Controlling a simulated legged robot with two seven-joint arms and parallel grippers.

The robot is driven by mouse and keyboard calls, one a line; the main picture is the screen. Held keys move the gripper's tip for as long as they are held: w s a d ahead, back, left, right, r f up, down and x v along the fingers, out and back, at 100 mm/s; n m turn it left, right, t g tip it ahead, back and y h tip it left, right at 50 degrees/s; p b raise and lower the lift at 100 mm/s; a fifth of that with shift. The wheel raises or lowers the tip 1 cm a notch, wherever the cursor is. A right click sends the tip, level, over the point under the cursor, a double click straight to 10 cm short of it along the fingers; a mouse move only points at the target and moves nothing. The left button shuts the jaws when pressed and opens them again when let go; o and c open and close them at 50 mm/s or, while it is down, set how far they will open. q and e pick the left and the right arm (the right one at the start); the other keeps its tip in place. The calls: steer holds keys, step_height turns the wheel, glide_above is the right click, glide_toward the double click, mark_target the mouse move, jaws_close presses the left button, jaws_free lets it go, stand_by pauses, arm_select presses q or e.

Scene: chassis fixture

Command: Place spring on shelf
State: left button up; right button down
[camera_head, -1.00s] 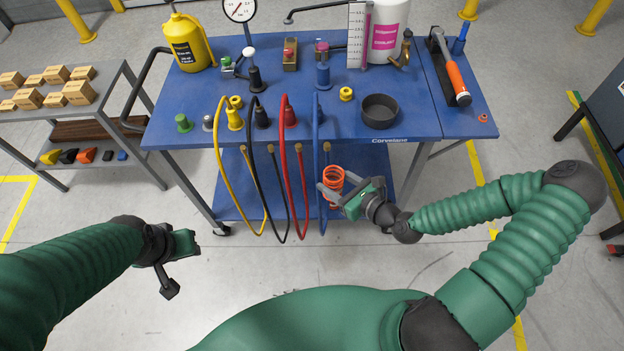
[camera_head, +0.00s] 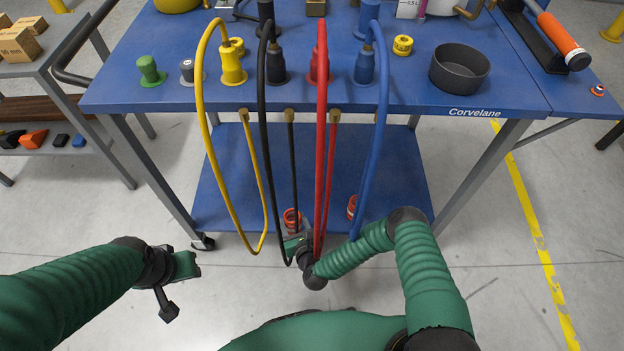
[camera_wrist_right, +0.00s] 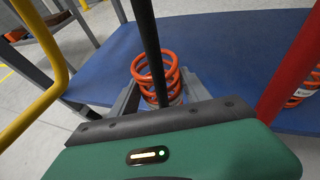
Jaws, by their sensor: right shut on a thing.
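An orange coil spring (camera_head: 291,217) stands roughly upright at the front of the blue lower shelf (camera_head: 228,195). My right gripper (camera_head: 297,238) is shut on it, behind the hanging cables. In the right wrist view the spring (camera_wrist_right: 150,72) sits between the grey fingers, with a black cable crossing in front. I cannot tell whether its base touches the shelf. A second orange spring (camera_head: 352,207) is on the shelf to the right, partly behind the blue cable; it also shows in the right wrist view (camera_wrist_right: 302,92). My left gripper (camera_head: 178,280) is away at the lower left, holding nothing visible.
Yellow (camera_head: 204,150), black (camera_head: 263,150), red (camera_head: 319,150) and blue (camera_head: 382,110) cables loop down from the blue tabletop (camera_head: 160,95) before the shelf, close around my right gripper. The shelf's left and rear areas are clear. A dark bowl (camera_head: 459,72) is on the tabletop.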

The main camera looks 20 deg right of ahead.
steer(key=w+d+f+b, duration=0.1)
steer(key=w+d+b, duration=0.1)
steer(key=w+d, duration=0.1)
steer(key=w+d+f+b, duration=0.2)
steer(key=w+d, duration=0.2)
steer(key=d, duration=0.1)
steer(key=w+d+f+b, duration=0.1)
steer(key=w+d+b, duration=0.1)
steer(key=w+d, duration=0.1)
steer(key=shift+w+d+f+b, duration=0.25)
steer(key=shift+d+f+b, duration=0.1)
steer(key=shift+d, duration=0.05)
steer(key=shift+d+f, duration=0.1)
steer(key=shift+f, duration=0.05)
steer(key=shift+d, duration=0.1)
steer(key=c, duration=0.5)
jaws_free()
